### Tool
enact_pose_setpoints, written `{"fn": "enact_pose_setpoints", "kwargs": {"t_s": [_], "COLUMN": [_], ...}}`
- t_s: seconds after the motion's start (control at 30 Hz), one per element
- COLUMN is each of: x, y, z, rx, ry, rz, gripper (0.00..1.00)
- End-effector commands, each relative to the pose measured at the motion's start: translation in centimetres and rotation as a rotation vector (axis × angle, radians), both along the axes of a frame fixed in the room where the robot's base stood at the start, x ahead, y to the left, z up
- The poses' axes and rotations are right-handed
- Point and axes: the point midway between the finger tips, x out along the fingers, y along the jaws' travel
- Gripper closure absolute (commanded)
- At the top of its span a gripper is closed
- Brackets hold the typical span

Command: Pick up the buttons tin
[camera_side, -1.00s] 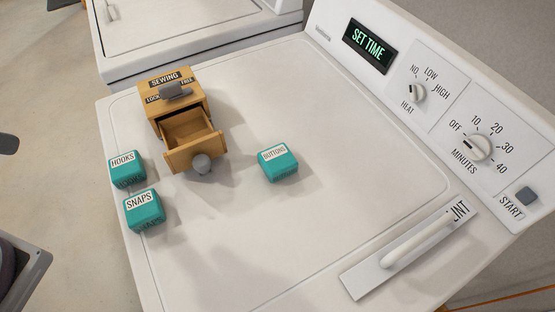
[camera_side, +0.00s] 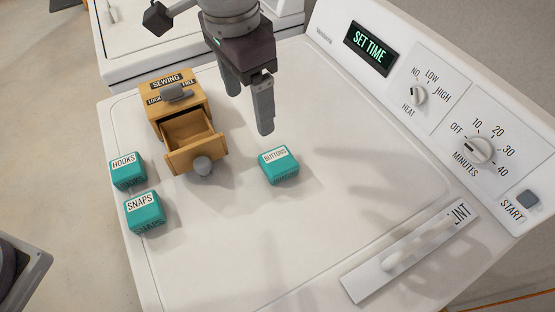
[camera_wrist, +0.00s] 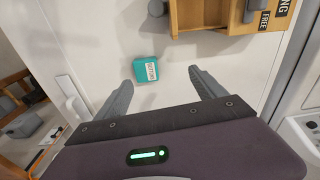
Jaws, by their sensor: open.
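The buttons tin (camera_side: 279,166) is a small teal box with a white label, standing on the white dryer top. It also shows in the wrist view (camera_wrist: 146,71), ahead of my fingers and nearer the left one. My gripper (camera_side: 248,112) is open and empty, above and behind the buttons tin in the side view, apart from it. In the wrist view my gripper (camera_wrist: 162,82) has its two grey fingers spread wide. Two similar teal tins, hooks (camera_side: 128,169) and snaps (camera_side: 145,211), stand to the left, apart from the buttons tin.
A wooden sewing box (camera_side: 173,97) with its drawer (camera_side: 195,153) pulled open stands left of my gripper. A control panel (camera_side: 440,110) rises along the right. A lint handle (camera_side: 415,245) lies at front right. The dryer top around the buttons tin is clear.

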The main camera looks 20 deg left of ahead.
Motion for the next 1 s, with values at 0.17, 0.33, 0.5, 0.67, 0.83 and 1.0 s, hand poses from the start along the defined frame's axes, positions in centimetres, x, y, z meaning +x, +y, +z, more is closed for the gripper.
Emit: {"fn": "enact_pose_setpoints", "kwargs": {"t_s": [0.17,0.33,0.5,0.67,0.83,1.0], "x": [-0.4,-0.5,-0.3,-0.3,-0.2,-0.2], "y": [-4.8,-5.1,-4.9,-5.0,-5.0,-5.0], "z": [-5.4,-7.7,-10.8,-12.7,-12.8,-12.7], "rx": [0.036,0.041,0.04,0.038,0.038,0.038], "ry": [0.048,0.054,0.053,0.051,0.05,0.05], "rz": [-0.096,-0.103,-0.101,-0.101,-0.1,-0.1], "gripper": [0.2,0.2,0.2,0.2,0.2,0.47]}}
